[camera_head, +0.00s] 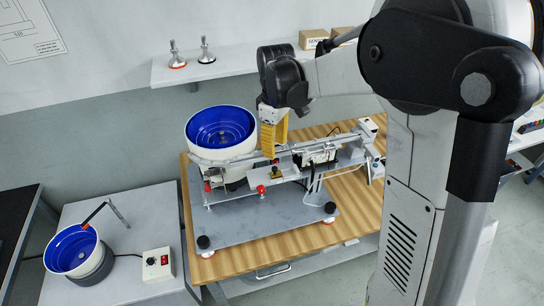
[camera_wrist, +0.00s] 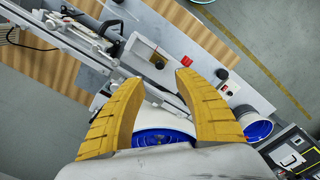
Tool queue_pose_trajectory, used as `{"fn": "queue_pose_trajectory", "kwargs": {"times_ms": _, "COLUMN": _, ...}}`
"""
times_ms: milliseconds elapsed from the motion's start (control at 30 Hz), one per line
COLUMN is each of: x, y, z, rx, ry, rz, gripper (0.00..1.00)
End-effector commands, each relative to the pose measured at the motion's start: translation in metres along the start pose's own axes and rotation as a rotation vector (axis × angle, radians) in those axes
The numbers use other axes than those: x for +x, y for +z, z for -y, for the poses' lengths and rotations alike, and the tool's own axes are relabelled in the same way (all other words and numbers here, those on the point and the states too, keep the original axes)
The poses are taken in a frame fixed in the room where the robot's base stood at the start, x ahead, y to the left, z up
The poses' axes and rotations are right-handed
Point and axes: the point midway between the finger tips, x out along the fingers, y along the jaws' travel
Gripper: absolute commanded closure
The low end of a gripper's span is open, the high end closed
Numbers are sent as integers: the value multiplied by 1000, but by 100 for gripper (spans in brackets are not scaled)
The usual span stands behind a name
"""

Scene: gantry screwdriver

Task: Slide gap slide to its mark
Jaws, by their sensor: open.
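My gripper (camera_head: 272,150) hangs over the gantry fixture with its yellow fingers pointing down. In the wrist view my gripper (camera_wrist: 160,78) is open, with nothing visible held between the fingers. The fixture has a long metal rail (camera_head: 232,160) and a pale plate in front of it. A dark knob on a brass-coloured piece (camera_head: 277,173) stands on this plate, and it also shows in the wrist view (camera_wrist: 157,60). A red knob (camera_head: 261,190) is at the plate's front, also seen in the wrist view (camera_wrist: 223,73). I cannot tell which part is the gap slide, and no mark is readable.
The fixture's grey base plate (camera_head: 240,228) lies on a wooden table (camera_head: 240,264). A second blue bowl (camera_head: 72,250) and a control box (camera_head: 157,264) are on a side table at left.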

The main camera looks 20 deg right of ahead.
Motion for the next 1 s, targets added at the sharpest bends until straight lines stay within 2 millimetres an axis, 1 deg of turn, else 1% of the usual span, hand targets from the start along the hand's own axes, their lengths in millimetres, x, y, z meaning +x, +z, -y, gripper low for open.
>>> {"fn": "queue_pose_trajectory", "kwargs": {"times_ms": 33, "x": 12, "y": 0, "z": 0, "rx": 0, "ry": 0, "rz": 0, "gripper": 61}}
{"fn": "queue_pose_trajectory", "kwargs": {"times_ms": 200, "x": 48, "y": 0, "z": 0, "rx": 1, "ry": 1, "rz": -1, "gripper": 61}}
{"fn": "queue_pose_trajectory", "kwargs": {"times_ms": 300, "x": 65, "y": 0, "z": 0, "rx": 2, "ry": 1, "rz": -1, "gripper": 61}}
{"fn": "queue_pose_trajectory", "kwargs": {"times_ms": 400, "x": 77, "y": 0, "z": 0, "rx": 2, "ry": 1, "rz": -1, "gripper": 61}}
{"fn": "queue_pose_trajectory", "kwargs": {"times_ms": 567, "x": 87, "y": 0, "z": 0, "rx": 2, "ry": 1, "rz": -1, "gripper": 61}}
{"fn": "queue_pose_trajectory", "kwargs": {"times_ms": 833, "x": 88, "y": 0, "z": 0, "rx": 2, "ry": 1, "rz": -1, "gripper": 61}}
{"fn": "queue_pose_trajectory", "kwargs": {"times_ms": 867, "x": 88, "y": 0, "z": 0, "rx": 2, "ry": 1, "rz": -1, "gripper": 68}}
{"fn": "queue_pose_trajectory", "kwargs": {"times_ms": 900, "x": 88, "y": 0, "z": 0, "rx": 2, "ry": 1, "rz": -2, "gripper": 81}}
{"fn": "queue_pose_trajectory", "kwargs": {"times_ms": 967, "x": 88, "y": 0, "z": 0, "rx": 2, "ry": 1, "rz": -2, "gripper": 99}}
{"fn": "queue_pose_trajectory", "kwargs": {"times_ms": 1000, "x": 88, "y": 0, "z": 0, "rx": 2, "ry": 1, "rz": -1, "gripper": 100}}
